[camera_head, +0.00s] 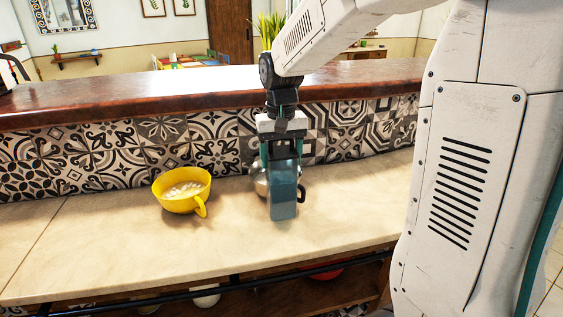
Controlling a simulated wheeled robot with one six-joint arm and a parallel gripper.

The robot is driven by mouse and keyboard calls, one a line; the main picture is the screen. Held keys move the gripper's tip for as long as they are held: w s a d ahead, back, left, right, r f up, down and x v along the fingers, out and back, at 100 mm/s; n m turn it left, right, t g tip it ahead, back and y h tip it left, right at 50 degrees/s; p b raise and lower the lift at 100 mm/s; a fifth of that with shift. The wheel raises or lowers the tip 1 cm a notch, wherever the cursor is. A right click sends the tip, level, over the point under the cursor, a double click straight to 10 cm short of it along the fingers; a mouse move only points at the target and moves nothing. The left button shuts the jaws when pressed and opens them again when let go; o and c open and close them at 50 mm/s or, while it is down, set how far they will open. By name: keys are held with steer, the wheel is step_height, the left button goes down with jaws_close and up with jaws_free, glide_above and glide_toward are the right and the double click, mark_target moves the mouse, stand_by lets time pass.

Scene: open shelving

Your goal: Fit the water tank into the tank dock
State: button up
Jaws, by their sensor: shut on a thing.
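The water tank (284,196) is a tall, narrow, teal see-through box. It is upright at the middle of the counter (370,205). My gripper (282,150) points down and is shut on the upper part of the tank. I cannot tell whether the tank's bottom touches the counter or hangs just above it. I cannot make out a tank dock in this view.
A rounded silver vessel (259,184) stands behind the tank, partly hidden; a dark handle shows at the tank's right. A yellow bowl-like cup (182,191) with pale contents stands to the left. A patterned tile wall (212,143) bounds the counter behind. The right counter is clear.

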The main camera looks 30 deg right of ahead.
steer(key=shift+f, duration=0.95)
steer(key=o, duration=1.9)
steer(key=shift+f, duration=0.1)
